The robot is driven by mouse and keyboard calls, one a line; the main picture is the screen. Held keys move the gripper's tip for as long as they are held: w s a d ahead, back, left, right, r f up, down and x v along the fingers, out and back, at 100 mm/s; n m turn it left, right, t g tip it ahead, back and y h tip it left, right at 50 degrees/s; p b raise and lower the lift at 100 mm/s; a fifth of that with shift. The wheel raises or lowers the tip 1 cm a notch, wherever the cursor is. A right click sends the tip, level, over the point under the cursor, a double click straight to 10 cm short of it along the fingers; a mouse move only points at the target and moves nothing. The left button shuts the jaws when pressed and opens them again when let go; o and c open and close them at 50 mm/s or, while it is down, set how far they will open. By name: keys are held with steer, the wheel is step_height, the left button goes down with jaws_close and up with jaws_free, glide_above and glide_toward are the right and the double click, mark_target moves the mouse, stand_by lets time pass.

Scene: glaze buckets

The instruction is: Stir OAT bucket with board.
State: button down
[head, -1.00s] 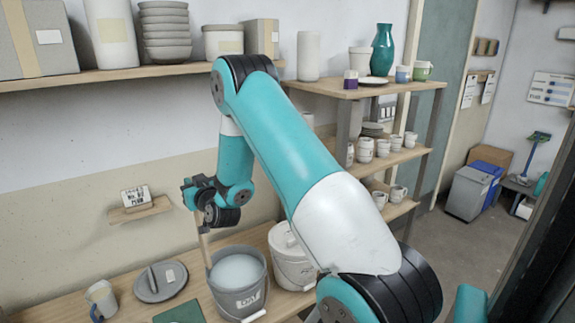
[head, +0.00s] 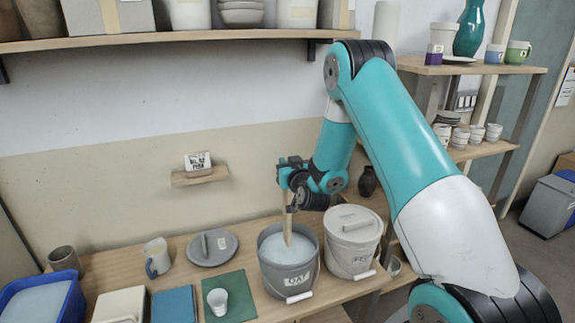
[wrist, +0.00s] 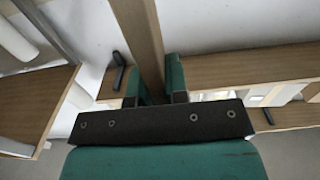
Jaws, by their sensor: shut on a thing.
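The OAT bucket (head: 290,279) is a grey pail with a white-lettered label and a wire handle with a white grip. It stands on the wooden bench, open, with pale blue-grey glaze (head: 275,247) inside. My gripper (head: 288,187) is above the bucket and shut on a wooden board (head: 287,228). In the wrist view the board (wrist: 140,35) runs between the two green fingers (wrist: 154,82).
A lidded pale bucket (head: 352,247) stands close to the right. A grey lid (head: 212,250) and a mug (head: 157,258) are to the left. A small wall shelf (head: 200,176) holds a sign.

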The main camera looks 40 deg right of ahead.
mark_target(287, 201)
step_height(287, 201, down, 13)
steer(key=b, duration=1.2)
steer(key=shift+r, duration=0.1)
